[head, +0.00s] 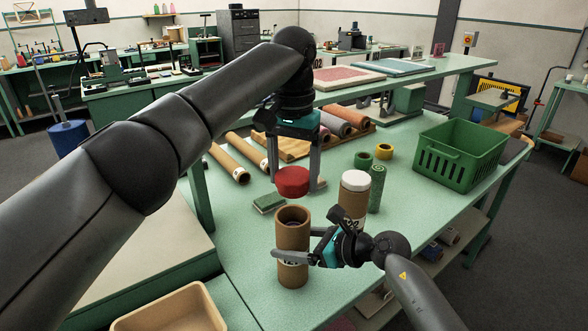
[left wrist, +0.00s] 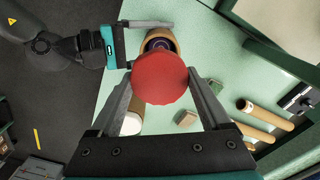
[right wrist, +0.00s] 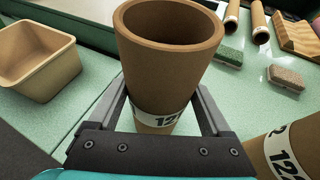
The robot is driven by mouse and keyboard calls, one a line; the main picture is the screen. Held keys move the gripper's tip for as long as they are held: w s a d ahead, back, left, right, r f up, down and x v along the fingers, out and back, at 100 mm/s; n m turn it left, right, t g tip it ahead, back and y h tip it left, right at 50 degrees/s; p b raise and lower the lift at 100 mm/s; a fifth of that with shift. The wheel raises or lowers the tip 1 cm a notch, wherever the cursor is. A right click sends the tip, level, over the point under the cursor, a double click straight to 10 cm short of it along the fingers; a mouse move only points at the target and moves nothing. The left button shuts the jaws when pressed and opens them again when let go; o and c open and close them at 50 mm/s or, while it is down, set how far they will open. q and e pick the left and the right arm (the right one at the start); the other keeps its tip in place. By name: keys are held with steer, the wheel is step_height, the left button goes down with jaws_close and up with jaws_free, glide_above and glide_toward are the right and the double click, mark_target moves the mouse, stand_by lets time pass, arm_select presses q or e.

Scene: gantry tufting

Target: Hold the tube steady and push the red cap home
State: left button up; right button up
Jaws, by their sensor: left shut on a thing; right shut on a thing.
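The brown cardboard tube (head: 292,226) stands upright on the green table with its top open. In the right wrist view the tube (right wrist: 165,75) shows a white label band near its lower part. My right gripper (head: 291,257) is shut around the tube's lower half. The red cap (head: 292,180) is in my left gripper (head: 293,176), held above and apart from the tube. In the left wrist view the red cap (left wrist: 160,78) sits between both fingers and covers part of the tube's mouth (left wrist: 160,42) below it.
A second tube with a white cap (head: 355,183) stands right of the open tube. A green roll (head: 377,190) stands beside it. A green sponge (head: 269,203) lies behind the open tube. A green crate (head: 461,150) is at the right, a tan bin (head: 172,308) at the front left.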

mark_target(293, 205)
arm_select(q)
steer(key=shift+f, duration=0.15)
steer(key=shift+f, duration=2.7)
steer(key=shift+a+f, duration=0.1)
steer(key=shift+f, duration=0.6)
steer(key=o, duration=1.2)
steer(key=shift+o, duration=0.2)
step_height(293, 205, up, 13)
steer(key=shift+f, duration=0.2)
